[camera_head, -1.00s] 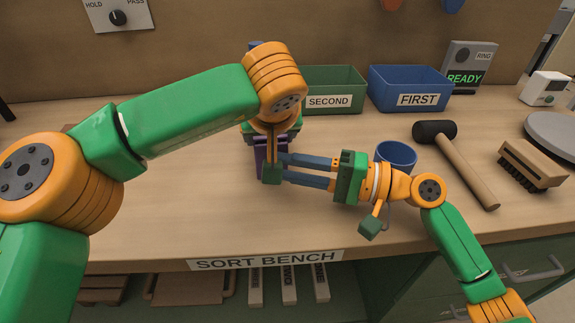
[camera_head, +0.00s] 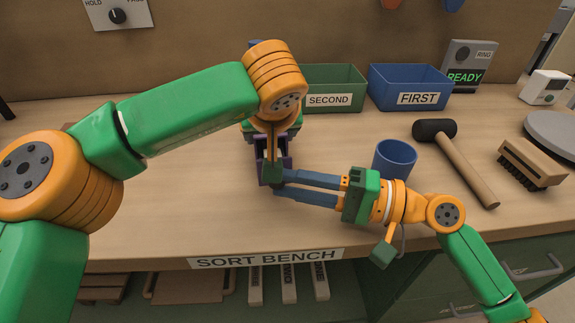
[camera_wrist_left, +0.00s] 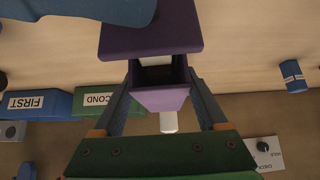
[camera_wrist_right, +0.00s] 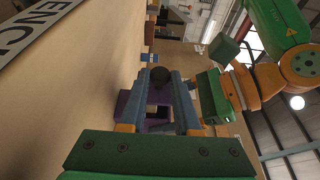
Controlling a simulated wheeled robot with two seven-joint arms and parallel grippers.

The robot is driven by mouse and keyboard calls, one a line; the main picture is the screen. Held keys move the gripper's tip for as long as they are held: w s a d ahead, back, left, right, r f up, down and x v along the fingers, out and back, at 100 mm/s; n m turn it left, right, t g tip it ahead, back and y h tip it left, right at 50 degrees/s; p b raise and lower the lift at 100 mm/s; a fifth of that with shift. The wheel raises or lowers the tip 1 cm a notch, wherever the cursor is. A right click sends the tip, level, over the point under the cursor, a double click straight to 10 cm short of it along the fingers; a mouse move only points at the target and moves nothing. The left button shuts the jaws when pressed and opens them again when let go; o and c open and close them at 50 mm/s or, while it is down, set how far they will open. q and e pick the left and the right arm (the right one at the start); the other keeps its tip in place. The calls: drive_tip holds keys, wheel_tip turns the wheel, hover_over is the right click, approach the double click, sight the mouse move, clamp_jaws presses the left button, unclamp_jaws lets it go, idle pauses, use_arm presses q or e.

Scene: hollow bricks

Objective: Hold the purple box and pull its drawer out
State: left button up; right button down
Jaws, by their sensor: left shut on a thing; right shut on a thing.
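The purple box (camera_wrist_left: 162,99) is between the two fingers of my left gripper (camera_wrist_left: 165,82), which comes down from above and is shut on it. The drawer's front panel (camera_wrist_left: 150,38) stands out from the box, and its dark hollow inside (camera_wrist_left: 158,76) shows in the gap, so the drawer is partly out. My right gripper (camera_head: 280,183) comes in from the right at the front of the drawer. In the right wrist view it is shut on the dark round knob (camera_wrist_right: 160,76). In the head view my left gripper (camera_head: 271,165) hides much of the box.
A blue cup (camera_head: 394,160) stands close behind my right gripper. A mallet (camera_head: 455,160) and a brush (camera_head: 532,163) lie to the right. The green SECOND bin (camera_head: 335,88) and blue FIRST bin (camera_head: 408,88) stand behind. The bench is clear to the left and in front.

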drive_tip(key=s, duration=0.5)
drive_tip(key=shift+s+d, duration=0.15)
drive_tip(key=shift+d, duration=0.1)
drive_tip(key=shift+s, duration=0.3)
drive_tip(key=c, duration=0.6)
unclamp_jaws()
drive_tip(key=shift+c, duration=0.2)
drive_tip(key=shift+d, duration=0.15)
drive_tip(key=v, duration=1.1)
drive_tip(key=shift+d, duration=0.3)
